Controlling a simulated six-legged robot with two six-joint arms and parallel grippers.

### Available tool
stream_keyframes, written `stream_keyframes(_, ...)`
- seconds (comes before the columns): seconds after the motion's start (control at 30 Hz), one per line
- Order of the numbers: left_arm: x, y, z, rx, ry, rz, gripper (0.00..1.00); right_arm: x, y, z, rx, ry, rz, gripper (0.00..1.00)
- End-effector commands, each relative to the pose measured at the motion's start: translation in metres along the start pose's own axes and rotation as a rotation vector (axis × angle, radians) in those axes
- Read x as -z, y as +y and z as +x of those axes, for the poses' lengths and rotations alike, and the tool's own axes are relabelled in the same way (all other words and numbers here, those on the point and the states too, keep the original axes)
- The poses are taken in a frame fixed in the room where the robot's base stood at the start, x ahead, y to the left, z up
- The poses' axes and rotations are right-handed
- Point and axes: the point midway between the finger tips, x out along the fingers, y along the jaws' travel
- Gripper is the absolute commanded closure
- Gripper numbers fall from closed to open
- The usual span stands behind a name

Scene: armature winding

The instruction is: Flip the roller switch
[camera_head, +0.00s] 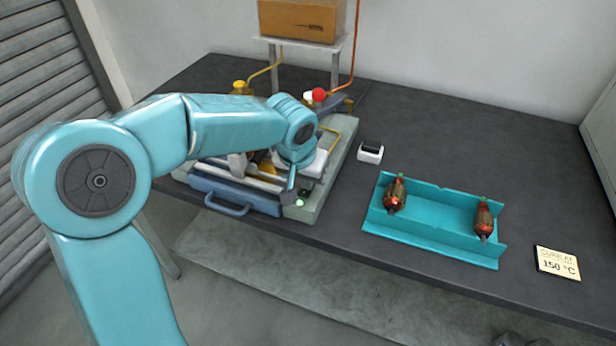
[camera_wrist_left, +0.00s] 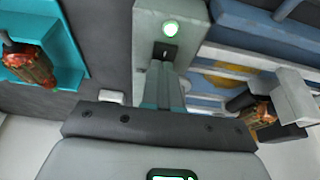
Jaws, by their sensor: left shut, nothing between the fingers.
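The winding machine has a grey-green side panel (camera_head: 325,185) with a lit green lamp (camera_head: 299,202). A small dark switch (camera_head: 304,192) sits beside the lamp and is partly hidden by my gripper. My left gripper (camera_head: 291,187) points down over this panel, shut and empty. In the left wrist view the shut fingers (camera_wrist_left: 162,68) reach to the dark switch slot (camera_wrist_left: 163,50), just below the glowing green lamp (camera_wrist_left: 170,28). I cannot tell whether the tips touch the switch or which way it is tilted. My right gripper is not in view.
A blue handle (camera_head: 228,207) is at the machine's front. A red ball knob (camera_head: 319,95) stands behind. A small white box (camera_head: 370,153) and a teal tray (camera_head: 440,241) with two wound armatures lie to the right. A 150 °C card (camera_head: 557,263) lies farther right.

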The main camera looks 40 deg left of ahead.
Motion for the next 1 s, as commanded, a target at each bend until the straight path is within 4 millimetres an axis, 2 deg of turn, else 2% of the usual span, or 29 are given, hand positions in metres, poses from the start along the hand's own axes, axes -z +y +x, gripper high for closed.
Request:
stream_keyframes(0.03, -0.009, 0.001, 0.004, 0.002, -0.020, 0.002, 1.00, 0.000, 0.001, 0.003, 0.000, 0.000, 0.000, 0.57)
stream_keyframes(0.1, -0.010, 0.000, 0.003, 0.002, -0.020, 0.001, 1.00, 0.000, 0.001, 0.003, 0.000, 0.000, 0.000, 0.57)
stream_keyframes(0.37, -0.009, 0.000, 0.002, 0.002, -0.018, 0.001, 1.00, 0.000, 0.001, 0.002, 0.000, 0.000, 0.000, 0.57)
stream_keyframes(0.47, -0.006, 0.000, -0.004, 0.002, -0.017, 0.001, 1.00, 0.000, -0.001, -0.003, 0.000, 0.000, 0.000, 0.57)
stream_keyframes(0.67, 0.011, -0.002, -0.044, 0.002, -0.012, 0.001, 1.00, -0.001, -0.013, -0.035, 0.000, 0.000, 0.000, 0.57)
stream_keyframes(0.77, 0.009, -0.002, -0.061, 0.000, -0.005, 0.003, 1.00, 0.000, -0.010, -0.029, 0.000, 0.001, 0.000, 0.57)
stream_keyframes(1.0, 0.011, -0.002, -0.112, -0.001, -0.007, 0.003, 1.00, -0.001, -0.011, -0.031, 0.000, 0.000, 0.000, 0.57)
